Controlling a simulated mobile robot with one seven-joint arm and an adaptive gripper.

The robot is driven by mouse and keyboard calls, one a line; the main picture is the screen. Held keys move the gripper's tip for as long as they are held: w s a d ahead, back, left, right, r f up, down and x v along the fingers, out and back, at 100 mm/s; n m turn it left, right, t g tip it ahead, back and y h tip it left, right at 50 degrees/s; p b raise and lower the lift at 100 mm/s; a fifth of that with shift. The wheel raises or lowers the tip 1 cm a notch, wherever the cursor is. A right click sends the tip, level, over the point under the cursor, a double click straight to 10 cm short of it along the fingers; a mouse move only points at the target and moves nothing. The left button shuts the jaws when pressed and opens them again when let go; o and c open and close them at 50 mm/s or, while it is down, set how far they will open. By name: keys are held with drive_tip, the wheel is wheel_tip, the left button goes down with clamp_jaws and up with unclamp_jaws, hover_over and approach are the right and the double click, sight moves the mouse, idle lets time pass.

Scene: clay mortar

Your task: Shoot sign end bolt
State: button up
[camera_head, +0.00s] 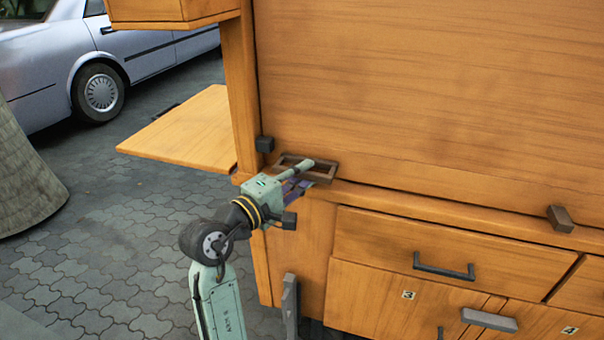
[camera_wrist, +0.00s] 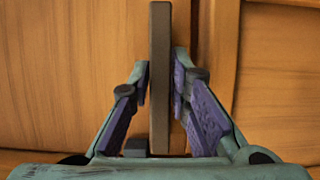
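In the head view, my gripper (camera_head: 306,170) is at a brown rectangular frame (camera_head: 324,180) on the cabinet's ledge, below the left end of the big wooden panel. In the wrist view, a long dark grey-brown bar (camera_wrist: 159,75) stands between the two purple-padded fingers of my gripper (camera_wrist: 161,75). The fingers lean in close on both sides of the bar. Whether both pads touch it is not clear. I cannot tell whether this bar is the sign end bolt or part of the frame.
A wooden flap (camera_head: 190,130) sticks out at left. Drawers with handles (camera_head: 444,268) are below. A car (camera_head: 120,60) stands behind on the paving.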

sight(276, 171)
clamp_jaws()
idle(0.4)
drive_tip(key=shift+w+a+p, duration=0.25)
drive_tip(key=shift+w+a, duration=0.05)
drive_tip(key=shift+a, duration=0.55)
drive_tip(key=shift+w+a+p, duration=0.2)
drive_tip(key=shift+w+a, duration=0.05)
drive_tip(key=shift+a, duration=0.55)
drive_tip(key=shift+w+a+p, duration=0.25)
drive_tip(key=shift+w+a, duration=0.05)
drive_tip(key=shift+a, duration=0.55)
drive_tip(key=shift+o, duration=1.3)
unclamp_jaws()
drive_tip(key=shift+a, duration=0.1)
drive_tip(key=shift+o, duration=1.2)
drive_tip(key=v, duration=1.2)
